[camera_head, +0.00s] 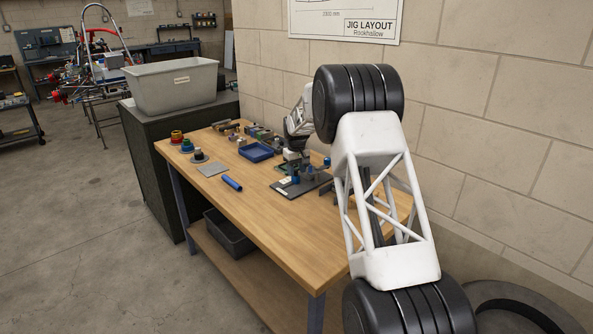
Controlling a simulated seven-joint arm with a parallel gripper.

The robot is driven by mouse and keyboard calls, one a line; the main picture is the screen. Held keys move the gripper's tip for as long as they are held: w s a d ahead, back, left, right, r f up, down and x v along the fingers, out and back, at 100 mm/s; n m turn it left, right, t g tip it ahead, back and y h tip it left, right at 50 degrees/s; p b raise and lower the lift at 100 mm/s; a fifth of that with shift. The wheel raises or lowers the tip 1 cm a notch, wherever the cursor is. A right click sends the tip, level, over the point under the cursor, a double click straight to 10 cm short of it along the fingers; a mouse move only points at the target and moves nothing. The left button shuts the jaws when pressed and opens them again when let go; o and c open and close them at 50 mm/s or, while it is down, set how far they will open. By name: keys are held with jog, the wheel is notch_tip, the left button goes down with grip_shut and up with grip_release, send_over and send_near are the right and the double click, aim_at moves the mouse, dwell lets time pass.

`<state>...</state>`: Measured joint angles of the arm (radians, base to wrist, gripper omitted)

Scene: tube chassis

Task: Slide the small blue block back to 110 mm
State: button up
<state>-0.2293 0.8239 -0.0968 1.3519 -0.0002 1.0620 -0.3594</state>
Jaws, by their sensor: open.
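My gripper (298,152) is small in the head view. It points down over the dark jig plate (290,190) at the right part of the bench, with its jaws open. Small upright parts stand on and around this plate. A small blue piece (296,179) shows on the plate just below my gripper, and another small blue piece (327,162) stands to its right. I cannot tell which is the small blue block. The scale marks are too small to read, and my arm hides part of the bench on the right.
The wooden bench (250,225) also carries a blue tray (256,151), a blue cylinder (232,183), a grey square plate (212,169) and several coloured spools at the left. A grey bin (172,84) stands on a dark cabinet behind. The bench's front is clear.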

jog(key=shift+r, duration=0.15)
jog(key=shift+r, duration=3.75)
jog(key=shift+r, duration=0.1)
